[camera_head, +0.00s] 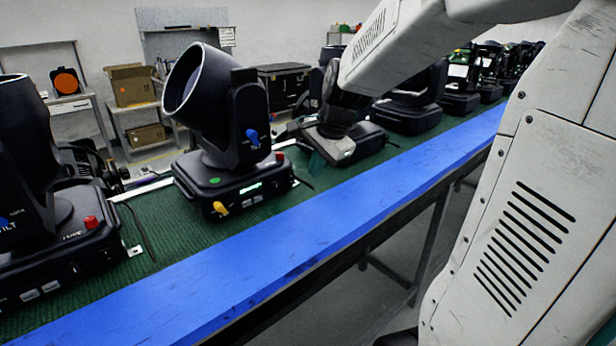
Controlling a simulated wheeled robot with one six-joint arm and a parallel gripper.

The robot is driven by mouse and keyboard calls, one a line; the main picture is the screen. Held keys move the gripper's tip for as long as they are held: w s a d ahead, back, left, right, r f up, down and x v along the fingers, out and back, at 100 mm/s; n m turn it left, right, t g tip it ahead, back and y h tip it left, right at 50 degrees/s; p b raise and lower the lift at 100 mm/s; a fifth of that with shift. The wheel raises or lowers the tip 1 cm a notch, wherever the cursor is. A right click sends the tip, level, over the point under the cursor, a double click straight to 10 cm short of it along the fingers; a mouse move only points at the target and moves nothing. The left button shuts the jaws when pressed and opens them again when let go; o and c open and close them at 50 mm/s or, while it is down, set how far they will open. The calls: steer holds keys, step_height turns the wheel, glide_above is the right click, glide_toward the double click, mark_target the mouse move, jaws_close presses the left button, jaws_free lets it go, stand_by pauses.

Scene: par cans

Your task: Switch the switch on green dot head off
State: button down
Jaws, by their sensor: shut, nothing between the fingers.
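The head with a small green dot (214,181) on its base is a black moving-head light (215,110) standing on the bench left of centre. Its round barrel tilts up to the left. Its base front has a lit green display (251,187), a yellow knob (220,209) at the lower left corner and a red part (280,156) at the right. A blue tilt lever (253,137) sits on its yoke. My gripper (317,163) is shut and empty, pointing down to the right of this head, apart from it. Which part is the switch I cannot tell.
Another black head (38,170) with a red part stands at the left, and several more line the bench to the right. The blue bench edge (250,245) is clear. Cardboard boxes (132,84) and a black case (284,84) stand behind.

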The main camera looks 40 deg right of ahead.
steer(key=shift+s+v, duration=0.25)
steer(key=shift+v, duration=1.3)
steer(key=shift+f, duration=0.1)
steer(key=s+a+f+n+g, duration=0.1)
steer(key=s+a+n, duration=0.5)
steer(key=s+n, duration=0.2)
steer(key=s+a+f+n+g, duration=0.1)
steer(key=s+a+n+g, duration=0.1)
steer(key=s+a+n, duration=0.5)
steer(key=s+n, duration=0.2)
steer(key=s, duration=0.4)
steer(key=shift+a, duration=0.15)
